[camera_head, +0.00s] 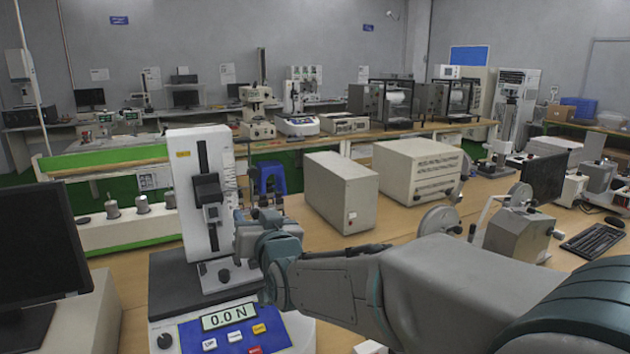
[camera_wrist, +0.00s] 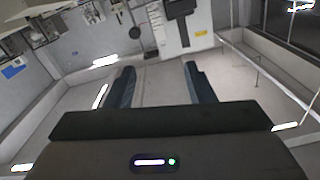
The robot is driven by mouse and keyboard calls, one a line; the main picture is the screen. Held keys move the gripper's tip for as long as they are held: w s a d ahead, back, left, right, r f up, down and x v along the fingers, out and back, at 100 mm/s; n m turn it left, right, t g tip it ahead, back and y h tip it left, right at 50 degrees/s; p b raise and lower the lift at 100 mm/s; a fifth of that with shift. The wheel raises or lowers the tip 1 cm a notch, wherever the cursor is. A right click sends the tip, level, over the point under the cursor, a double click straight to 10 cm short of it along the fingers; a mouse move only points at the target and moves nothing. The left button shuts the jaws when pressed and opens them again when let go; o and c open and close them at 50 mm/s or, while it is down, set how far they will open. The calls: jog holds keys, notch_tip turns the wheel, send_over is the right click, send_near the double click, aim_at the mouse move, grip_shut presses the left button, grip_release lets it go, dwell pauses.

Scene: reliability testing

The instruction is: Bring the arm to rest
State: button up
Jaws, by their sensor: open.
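My arm (camera_head: 440,285) reaches in from the lower right in the head view, its forearm roughly level above the bench. My gripper (camera_wrist: 161,85) is open in the wrist view, with two dark fingers apart and nothing between them. In the head view the wrist end is bent upward just in front of a white force test stand (camera_head: 205,165). The fingers are small and dark there, and any gap to the stand is hard to judge. The stand also shows at the top of the wrist view (camera_wrist: 183,25).
The stand's blue panel (camera_head: 235,332) reads 0.0 N. A monitor (camera_head: 40,255) stands at the left. Two beige boxes (camera_head: 340,192) (camera_head: 418,170) stand behind my forearm. A grey device with wheels (camera_head: 520,232) and a keyboard (camera_head: 592,241) are at the right. Bare bench shows between them.

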jog(key=s+d+f+m+g+h, duration=0.1)
jog(key=s+d+f+g+h, duration=0.2)
jog(key=s+d+f, duration=0.45)
jog(key=s+d+f+g+h, duration=0.2)
jog(key=d+f+g+h, duration=0.15)
jog(key=d, duration=0.65)
jog(key=s+d+f+m+g, duration=0.1)
jog(key=s+d+f+g, duration=0.2)
jog(key=s, duration=0.5)
jog(key=s+d+f+m+g+h, duration=0.1)
jog(key=s+d+f+g, duration=0.2)
jog(key=s+d, duration=0.3)
jog(key=shift+s+f+g, duration=0.35)
jog(key=shift+s+f, duration=0.25)
jog(key=shift+s, duration=0.4)
